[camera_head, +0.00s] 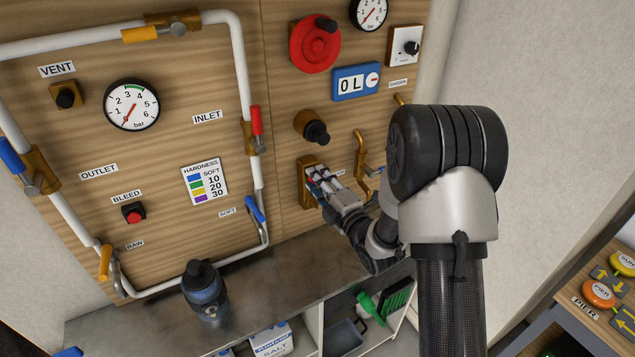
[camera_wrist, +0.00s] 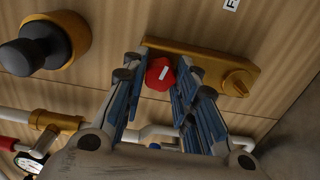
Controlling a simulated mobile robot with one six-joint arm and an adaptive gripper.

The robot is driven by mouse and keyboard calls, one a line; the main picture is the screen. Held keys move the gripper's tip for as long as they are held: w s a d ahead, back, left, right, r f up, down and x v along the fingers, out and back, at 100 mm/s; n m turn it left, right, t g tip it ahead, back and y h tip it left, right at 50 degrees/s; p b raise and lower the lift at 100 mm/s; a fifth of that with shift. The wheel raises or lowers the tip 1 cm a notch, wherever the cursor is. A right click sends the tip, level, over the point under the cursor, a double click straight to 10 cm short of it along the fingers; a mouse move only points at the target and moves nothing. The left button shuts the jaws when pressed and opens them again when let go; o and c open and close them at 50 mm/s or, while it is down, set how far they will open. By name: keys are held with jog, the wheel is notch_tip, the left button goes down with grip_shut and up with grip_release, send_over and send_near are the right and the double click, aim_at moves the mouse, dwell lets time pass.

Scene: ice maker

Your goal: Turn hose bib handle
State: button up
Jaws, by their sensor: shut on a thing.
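A red handle (camera_wrist: 160,74) with a white mark sits on a brass plate (camera_wrist: 205,61) fixed to the wood panel. I take it to be the hose bib handle. In the wrist view, my gripper (camera_wrist: 165,80) has its blue-padded fingers on both sides of this handle and is shut on it. In the head view, my gripper (camera_head: 315,184) reaches the brass plate (camera_head: 307,162) low on the panel's right part. There the fingers hide most of the handle. A brass knob (camera_wrist: 237,83) is on the plate's right end in the wrist view.
A dark-capped brass fitting (camera_head: 313,127) is just above the gripper, and a brass lever (camera_head: 361,155) stands close on its right. A red wheel (camera_head: 315,44) and a blue meter (camera_head: 356,82) are higher.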

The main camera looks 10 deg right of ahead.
jog(key=shift+n+b, duration=1.8)
jog(key=shift+b, duration=0.6)
jog(key=shift+n, duration=1.2)
jog(key=shift+n, duration=1.7)
jog(key=n, duration=0.3)
jog(key=shift+n, duration=0.3)
jog(key=n, duration=0.3)
jog(key=o, duration=0.7)
